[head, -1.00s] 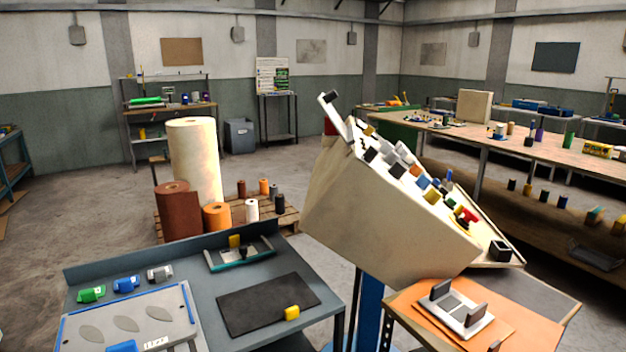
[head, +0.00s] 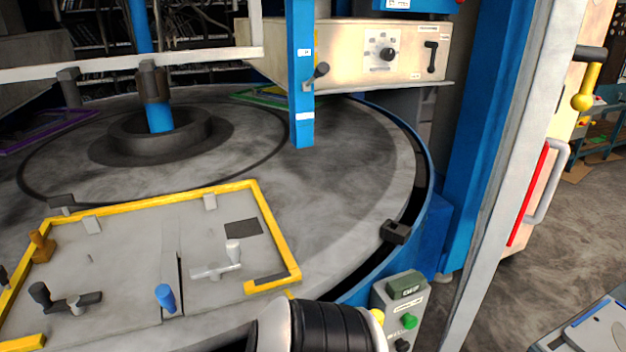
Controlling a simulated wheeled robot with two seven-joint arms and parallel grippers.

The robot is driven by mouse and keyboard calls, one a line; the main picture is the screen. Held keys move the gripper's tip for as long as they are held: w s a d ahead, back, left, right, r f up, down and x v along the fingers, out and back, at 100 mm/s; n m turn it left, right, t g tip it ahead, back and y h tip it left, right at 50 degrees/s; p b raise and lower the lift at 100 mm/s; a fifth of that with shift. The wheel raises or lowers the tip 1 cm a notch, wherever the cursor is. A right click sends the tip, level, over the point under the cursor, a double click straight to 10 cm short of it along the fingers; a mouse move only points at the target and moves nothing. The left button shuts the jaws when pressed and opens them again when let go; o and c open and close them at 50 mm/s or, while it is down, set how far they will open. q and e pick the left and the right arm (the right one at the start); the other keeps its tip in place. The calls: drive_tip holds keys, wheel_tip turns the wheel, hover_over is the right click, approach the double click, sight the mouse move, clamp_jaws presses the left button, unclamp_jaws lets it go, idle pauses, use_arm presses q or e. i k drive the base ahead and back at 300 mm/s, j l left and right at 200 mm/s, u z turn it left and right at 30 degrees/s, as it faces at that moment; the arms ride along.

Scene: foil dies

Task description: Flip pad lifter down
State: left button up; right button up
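A flat grey plate with a yellow frame (head: 275,228) lies on the round grey table at the lower left. On it are a blue-knobbed lever (head: 165,297) beside a narrow slot, a white-knobbed lever (head: 230,255), a dark-knobbed lever (head: 62,298) and a brown knob (head: 42,246) at the left edge. I cannot tell which of these, if any, is the pad lifter. A white and black link of my arm shows at the bottom middle. Neither of my grippers shows.
A blue post (head: 302,80) stands over the round table (head: 345,165). A control box with a green button (head: 408,321) sits at its front right edge. A cream panel with a dial (head: 388,54) hangs behind. A door with a red strip (head: 528,195) stands at right.

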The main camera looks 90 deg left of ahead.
sight(167, 293)
drive_tip(key=k+j+u, duration=0.1)
drive_tip(key=u, duration=3.5)
drive_tip(key=k+l, duration=0.15)
